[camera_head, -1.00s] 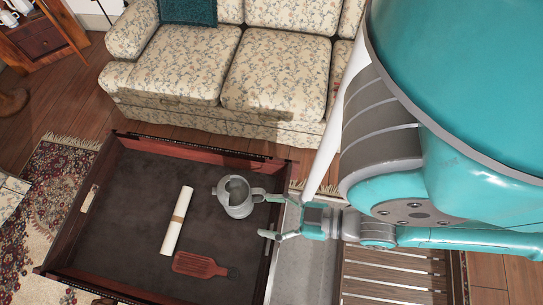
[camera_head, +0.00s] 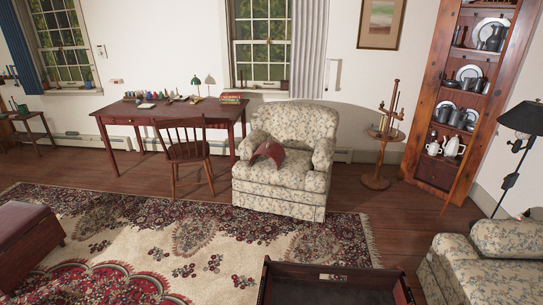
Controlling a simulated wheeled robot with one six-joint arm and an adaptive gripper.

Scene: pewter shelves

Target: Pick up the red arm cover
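A dark red cloth-like piece (camera_head: 268,153), which looks like the red arm cover, lies on the floral armchair (camera_head: 280,195). It sits at the left part of the chair, around where the seat meets the left arm; its exact resting spot is hard to tell at this distance. The chair stands across the room, beyond the patterned rug. My gripper is not in the current view.
A wooden chair (camera_head: 185,155) and a desk (camera_head: 115,113) with small items stand left of the armchair. A small round table (camera_head: 376,182) and shelves (camera_head: 436,170) are right. A dark tray-like table (camera_head: 330,269) and floral sofa (camera_head: 485,270) are nearer. The rug (camera_head: 150,235) is largely open.

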